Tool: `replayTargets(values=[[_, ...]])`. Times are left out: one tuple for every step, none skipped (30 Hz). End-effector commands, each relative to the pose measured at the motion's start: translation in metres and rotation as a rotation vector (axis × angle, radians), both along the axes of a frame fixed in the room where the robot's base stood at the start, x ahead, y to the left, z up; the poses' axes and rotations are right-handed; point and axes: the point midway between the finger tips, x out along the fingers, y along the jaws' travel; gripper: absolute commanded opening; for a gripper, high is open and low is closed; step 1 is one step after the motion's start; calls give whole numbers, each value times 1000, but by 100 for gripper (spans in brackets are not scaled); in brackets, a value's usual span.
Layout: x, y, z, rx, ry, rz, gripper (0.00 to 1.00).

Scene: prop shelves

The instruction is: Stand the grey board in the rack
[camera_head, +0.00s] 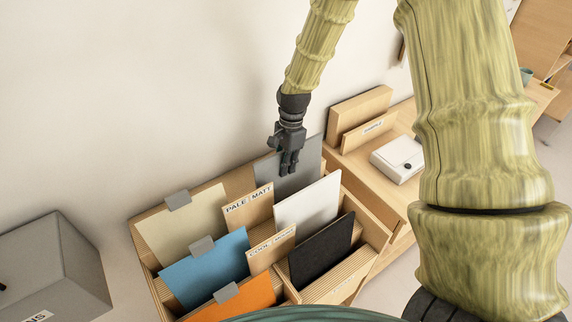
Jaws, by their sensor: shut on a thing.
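The grey board (300,169) stands at the back right of the wooden rack (375,238), behind a white board. My gripper (288,172) is at the top edge of the grey board, shut on it. The board's lower part is hidden by the white board and a label card, so I cannot tell whether it touches the rack floor. The board looks close to upright.
The rack also holds a white board (308,208), a black board (322,250), and cream, blue (207,270) and orange boards with grey clips. A grey box (50,268) stands left. A white case (398,158) lies on the wooden surface at right.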

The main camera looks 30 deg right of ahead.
Motion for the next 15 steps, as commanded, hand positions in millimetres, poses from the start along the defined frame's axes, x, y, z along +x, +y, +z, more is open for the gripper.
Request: replayTargets(values=[[0,0,0,0,0,0,0],[0,0,0,0,0,0,0],[0,0,0,0,0,0,0],[0,0,0,0,0,0,10],[0,0,0,0,0,0,16],[0,0,0,0,0,0,23],[0,0,0,0,0,0,28],[0,0,0,0,0,0,34],[0,0,0,0,0,0,34],[0,0,0,0,0,0,34],[0,0,0,0,0,0,34],[0,0,0,0,0,0,34],[0,0,0,0,0,0,34],[0,0,0,0,0,0,34],[0,0,0,0,0,0,34]])
